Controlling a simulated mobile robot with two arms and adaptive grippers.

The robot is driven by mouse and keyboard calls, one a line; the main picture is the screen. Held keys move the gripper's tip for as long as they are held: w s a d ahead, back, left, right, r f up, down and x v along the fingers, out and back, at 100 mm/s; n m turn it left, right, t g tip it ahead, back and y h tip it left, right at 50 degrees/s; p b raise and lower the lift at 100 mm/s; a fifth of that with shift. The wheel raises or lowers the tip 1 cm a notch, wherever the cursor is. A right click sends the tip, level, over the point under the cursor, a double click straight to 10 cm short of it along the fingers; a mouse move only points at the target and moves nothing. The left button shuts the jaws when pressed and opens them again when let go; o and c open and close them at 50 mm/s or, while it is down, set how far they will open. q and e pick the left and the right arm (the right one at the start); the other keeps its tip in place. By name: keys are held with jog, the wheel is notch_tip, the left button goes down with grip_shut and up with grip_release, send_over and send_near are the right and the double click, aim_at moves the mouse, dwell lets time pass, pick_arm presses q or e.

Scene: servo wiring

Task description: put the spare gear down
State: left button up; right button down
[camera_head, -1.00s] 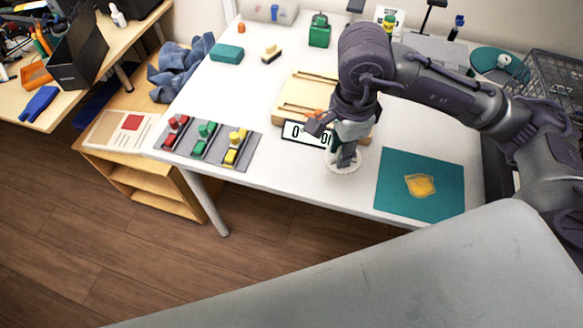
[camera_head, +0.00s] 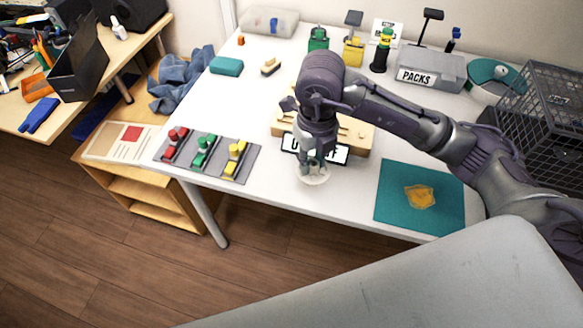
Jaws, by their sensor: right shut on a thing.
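The white round spare gear (camera_head: 313,177) is under my right gripper (camera_head: 313,172), close to the front edge of the white table. My right gripper points down and is shut on the gear; its fingers hide the gear's middle. I cannot tell whether the gear touches the tabletop. My left gripper is not in view.
A sign (camera_head: 335,154) and a wooden board (camera_head: 358,135) stand just behind the gear. A grey mat (camera_head: 222,171) with red, green and yellow parts lies left, a teal mat (camera_head: 440,220) with a yellow item right. Bare table (camera_head: 270,190) lies left of the gear.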

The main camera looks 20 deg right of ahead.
aim_at(292, 178)
jog(key=w+a+f, duration=0.3)
jog(key=shift+w+a, duration=0.15)
jog(key=shift+a, duration=0.05)
notch_tip(292, 178, down, 4)
jog(key=shift+r+p, duration=0.2)
jog(key=shift+p, duration=0.35)
jog(key=shift+f, duration=0.3)
jog(key=c, duration=0.9)
grip_release()
jog(key=shift+c, duration=0.2)
jog(key=shift+r, duration=0.3)
notch_tip(292, 178, up, 12)
jog(key=b, duration=0.1)
jog(key=shift+f, duration=0.15)
